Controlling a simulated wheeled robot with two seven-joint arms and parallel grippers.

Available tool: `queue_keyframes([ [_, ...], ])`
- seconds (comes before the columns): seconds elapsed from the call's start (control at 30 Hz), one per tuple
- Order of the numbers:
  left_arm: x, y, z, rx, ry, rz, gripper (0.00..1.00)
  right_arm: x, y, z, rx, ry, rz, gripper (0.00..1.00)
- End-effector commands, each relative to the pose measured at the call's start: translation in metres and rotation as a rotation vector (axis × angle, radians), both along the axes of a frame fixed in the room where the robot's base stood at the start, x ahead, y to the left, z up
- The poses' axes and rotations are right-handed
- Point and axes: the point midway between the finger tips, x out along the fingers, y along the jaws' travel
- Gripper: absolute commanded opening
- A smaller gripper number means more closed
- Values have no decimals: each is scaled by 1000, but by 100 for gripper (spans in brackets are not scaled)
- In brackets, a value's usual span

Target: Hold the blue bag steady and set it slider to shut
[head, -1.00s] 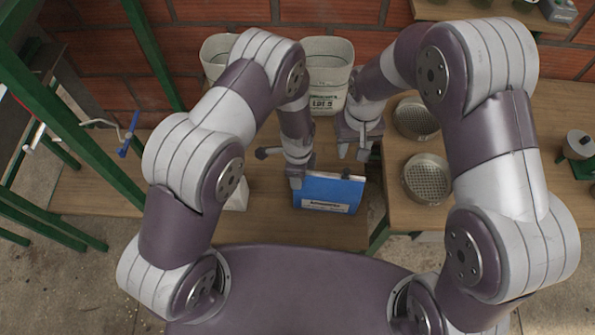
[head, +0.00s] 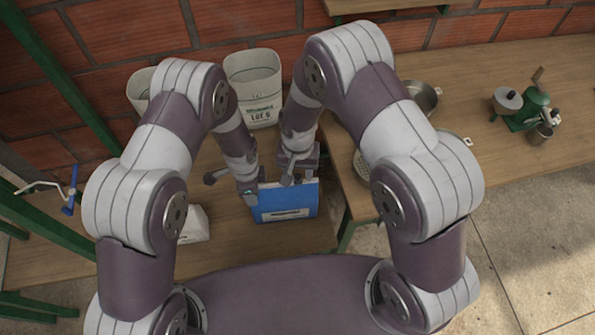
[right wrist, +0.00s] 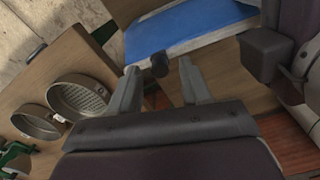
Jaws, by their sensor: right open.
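The blue bag (head: 284,206) stands on the wooden bench in front of me, with a pale label low on its face. It also shows in the right wrist view (right wrist: 185,28). A small dark knob (right wrist: 160,66), which looks like the slider, sits at the bag's edge in the right wrist view. My right gripper (head: 298,181) is open at the bag's upper right edge; its fingers (right wrist: 158,78) lie either side of the knob, apart from it as far as I can see. My left gripper (head: 249,196) is at the bag's upper left corner; its fingertips are too hidden to tell its grip.
Pale bins (head: 252,88) stand behind the bag against the brick wall. A white block (head: 195,224) lies left of the bag. Round sieves (right wrist: 82,98) and a green-based grinder (head: 532,108) stand on the right bench. A gap separates the benches.

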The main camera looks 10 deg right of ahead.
Motion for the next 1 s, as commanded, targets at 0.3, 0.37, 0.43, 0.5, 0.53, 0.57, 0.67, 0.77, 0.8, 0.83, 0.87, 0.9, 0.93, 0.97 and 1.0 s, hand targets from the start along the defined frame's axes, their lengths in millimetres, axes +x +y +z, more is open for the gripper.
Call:
queue_keyframes([
  [0.3,0,0,0,-1,-1,1,0,0,0,-10,0,-1,1,47],
  [0.37,0,0,0,-1,-1,1,0,0,0,-10,0,-1,1,44],
  [0.43,0,0,0,-1,-1,1,0,0,0,-10,0,-1,1,21],
  [0.5,0,0,0,-1,-1,1,0,0,0,-10,0,-1,1,0],
  [0.53,0,0,0,-1,-1,1,0,0,0,-10,0,-1,1,0],
  [0.57,0,0,0,-1,-1,1,0,0,0,-10,0,-1,1,0],
  [0.67,0,0,0,-1,-1,1,0,0,0,-10,0,-1,1,0],
  [0.77,0,0,0,-1,-1,1,0,0,-6,-10,0,-1,-1,0],
  [0.8,0,0,0,0,-1,1,0,1,-11,-10,0,-1,-1,0],
  [0.83,0,0,0,0,-1,1,0,1,-16,-10,0,-1,-3,0],
  [0.87,0,0,0,0,-1,1,0,1,-21,-10,0,0,-3,0],
  [0.9,0,0,0,0,-1,1,0,0,-27,-10,0,0,-3,0],
  [0.93,0,0,0,0,-1,1,0,0,-31,-10,0,0,-3,0],
  [0.97,0,0,0,0,-1,1,0,0,-34,-10,0,0,-1,0],
  [1.0,0,0,0,0,0,1,0,0,-37,-10,0,0,-1,0],
])
